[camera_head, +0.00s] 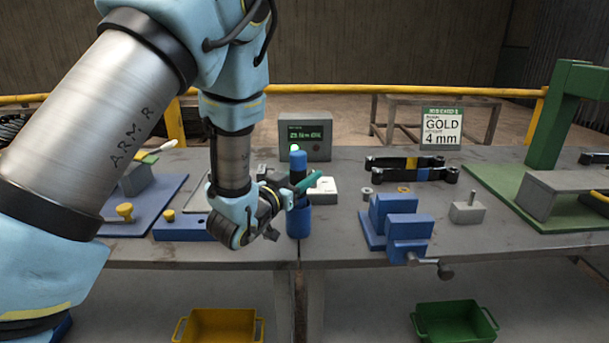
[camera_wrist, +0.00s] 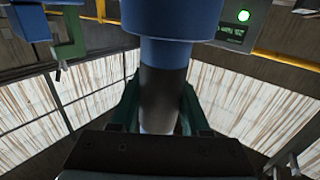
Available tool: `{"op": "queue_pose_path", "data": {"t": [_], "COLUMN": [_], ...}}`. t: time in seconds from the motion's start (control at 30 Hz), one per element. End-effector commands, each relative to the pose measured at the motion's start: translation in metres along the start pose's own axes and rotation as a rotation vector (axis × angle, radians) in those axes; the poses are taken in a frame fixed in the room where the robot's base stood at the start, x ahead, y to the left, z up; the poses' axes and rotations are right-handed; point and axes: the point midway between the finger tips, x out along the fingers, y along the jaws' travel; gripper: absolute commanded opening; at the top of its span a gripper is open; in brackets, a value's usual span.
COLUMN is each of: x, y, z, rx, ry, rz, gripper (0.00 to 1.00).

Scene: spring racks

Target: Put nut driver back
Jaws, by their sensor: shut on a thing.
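The nut driver (camera_head: 298,161) stands upright near the front edge of the table, with a blue top and a dark band below it. My gripper (camera_head: 302,187) is shut on it around the dark part. In the wrist view the dark shaft (camera_wrist: 163,90) of the driver runs between the two green fingers (camera_wrist: 160,105). A wider blue cylinder (camera_head: 298,222) stands directly below the gripper, in line with the driver; it also shows in the wrist view (camera_wrist: 172,22). I cannot tell how deep the driver sits in it.
A grey box with a green light (camera_head: 305,139) stands behind, with a white block (camera_head: 322,192) before it. A blue vise (camera_head: 408,228) is to the right, near black tools (camera_head: 412,172) and a green press (camera_head: 560,110). Yellow (camera_head: 218,326) and green (camera_head: 455,322) bins sit below.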

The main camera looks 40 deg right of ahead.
Motion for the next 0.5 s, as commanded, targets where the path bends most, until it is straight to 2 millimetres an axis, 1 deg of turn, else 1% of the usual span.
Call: {"op": "queue_pose_path", "data": {"t": [0.13, 0.17, 0.4, 0.5], "x": [0.0004, 0.0000, 0.0000, 0.0000], "y": [-0.0003, -0.0001, -0.0001, -0.0001], "z": [0.0021, 0.0023, 0.0019, 0.0019], "rx": [0.000, 0.000, 0.000, 0.000], "ry": [0.004, 0.000, -0.001, -0.001], "rz": [0.000, 0.000, 0.000, 0.000], "gripper": [0.00, 0.49, 0.76, 0.76]}}
